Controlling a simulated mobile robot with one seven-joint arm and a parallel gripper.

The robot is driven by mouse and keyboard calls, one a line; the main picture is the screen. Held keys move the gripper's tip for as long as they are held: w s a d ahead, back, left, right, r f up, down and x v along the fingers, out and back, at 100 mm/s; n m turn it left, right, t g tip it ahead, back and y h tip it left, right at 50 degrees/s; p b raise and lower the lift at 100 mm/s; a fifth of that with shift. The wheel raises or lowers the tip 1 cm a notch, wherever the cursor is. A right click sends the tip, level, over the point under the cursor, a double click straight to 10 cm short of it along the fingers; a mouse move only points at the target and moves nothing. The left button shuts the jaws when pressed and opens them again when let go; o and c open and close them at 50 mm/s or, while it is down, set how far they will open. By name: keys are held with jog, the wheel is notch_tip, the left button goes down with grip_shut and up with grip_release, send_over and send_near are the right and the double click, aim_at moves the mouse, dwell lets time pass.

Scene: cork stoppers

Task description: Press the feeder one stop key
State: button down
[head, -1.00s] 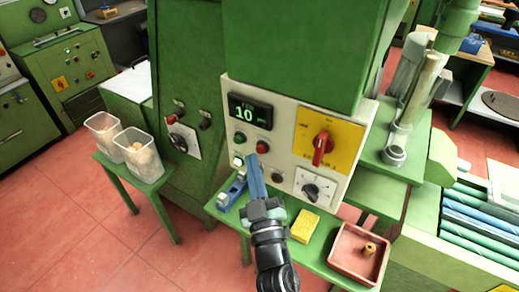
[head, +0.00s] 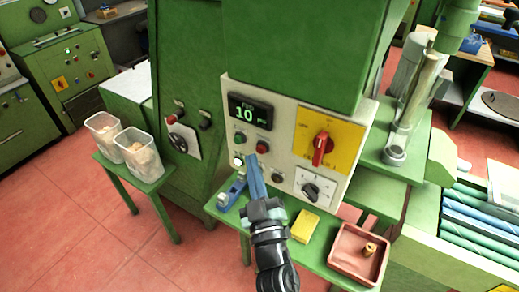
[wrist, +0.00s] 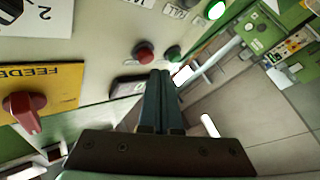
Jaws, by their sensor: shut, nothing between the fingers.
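The pale control panel (head: 285,166) carries a red button (head: 262,147), a green button (head: 239,138) to its left and a lit green button (head: 238,160) below. In the wrist view, the red button (wrist: 145,53), green button (wrist: 173,53) and lit button (wrist: 216,10) appear upside down. Their labels are too small or cut off to read fully. My gripper (head: 252,158) is shut and empty, its blue fingertips appearing just below the red button in the head view. In the wrist view, the fingertips (wrist: 160,73) appear close to the red button; contact cannot be told.
A display (head: 250,112) reads 10. A red selector (head: 322,148) on a yellow plate and a black knob (head: 311,190) are to the right. Below, a green shelf holds a blue tool (head: 231,193), yellow sponge (head: 304,226) and red tray (head: 337,265) with a cork (head: 369,249).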

jog(key=shift+w+d, duration=0.25)
jog(key=shift+w, duration=0.1)
jog(key=shift+w+d, duration=0.3)
jog(key=shift+w, duration=0.05)
dwell(0.8)
dwell(0.3)
jog(key=shift+s+a, duration=0.55)
jog(key=shift+s, duration=0.15)
jog(key=s+a, duration=0.1)
jog(key=s, duration=0.1)
jog(key=s+a, duration=0.2)
dwell(0.3)
dwell(0.6)
